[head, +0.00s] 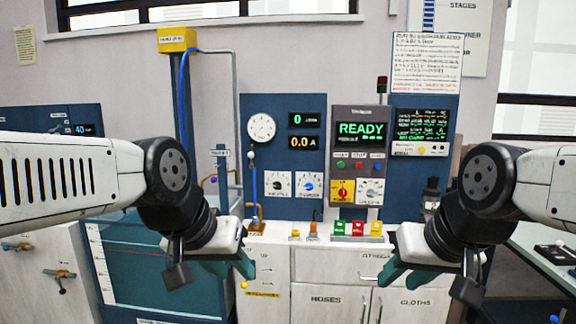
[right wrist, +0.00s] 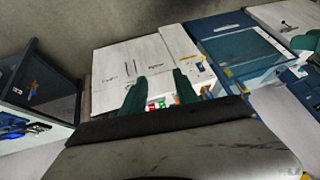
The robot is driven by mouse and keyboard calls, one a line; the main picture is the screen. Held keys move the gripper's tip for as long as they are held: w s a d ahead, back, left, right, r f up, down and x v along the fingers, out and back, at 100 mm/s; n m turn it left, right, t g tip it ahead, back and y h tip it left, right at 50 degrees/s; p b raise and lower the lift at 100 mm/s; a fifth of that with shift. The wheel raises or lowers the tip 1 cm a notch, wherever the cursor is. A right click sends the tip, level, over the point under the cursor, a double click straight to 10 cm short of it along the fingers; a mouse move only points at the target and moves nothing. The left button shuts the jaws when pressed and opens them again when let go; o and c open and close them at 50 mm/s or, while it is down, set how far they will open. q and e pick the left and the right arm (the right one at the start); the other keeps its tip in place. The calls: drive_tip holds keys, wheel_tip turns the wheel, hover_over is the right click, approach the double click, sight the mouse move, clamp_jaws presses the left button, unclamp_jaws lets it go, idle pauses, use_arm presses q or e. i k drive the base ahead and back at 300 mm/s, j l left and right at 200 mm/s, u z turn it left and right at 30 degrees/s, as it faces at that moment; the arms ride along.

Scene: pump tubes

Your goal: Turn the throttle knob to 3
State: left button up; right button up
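Two dial knobs sit side by side on the blue panel: a left knob with a dark pointer (head: 278,185) and a right knob with a blue centre (head: 308,185). The left one's label looks like "throttle", but its small print and pointer reading are too blurred to be sure. A third knob (head: 371,190) is on the grey READY panel. My left gripper (head: 217,268) is open and empty, low and left of the knobs. My right gripper (head: 428,272) is open and empty, low and right of them; its parted teal fingers also show in the right wrist view (right wrist: 160,78).
A white cabinet top (head: 275,237) lies below the panels, with an orange button (head: 313,229) and red, green and yellow blocks (head: 357,229) on it. A round gauge (head: 262,128) is above the knobs. A blue tank (head: 150,265) stands left. Space before the knobs is clear.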

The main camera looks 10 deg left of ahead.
sight(276, 185)
drive_tip(key=i+j, duration=0.8)
drive_tip(key=j, duration=0.1)
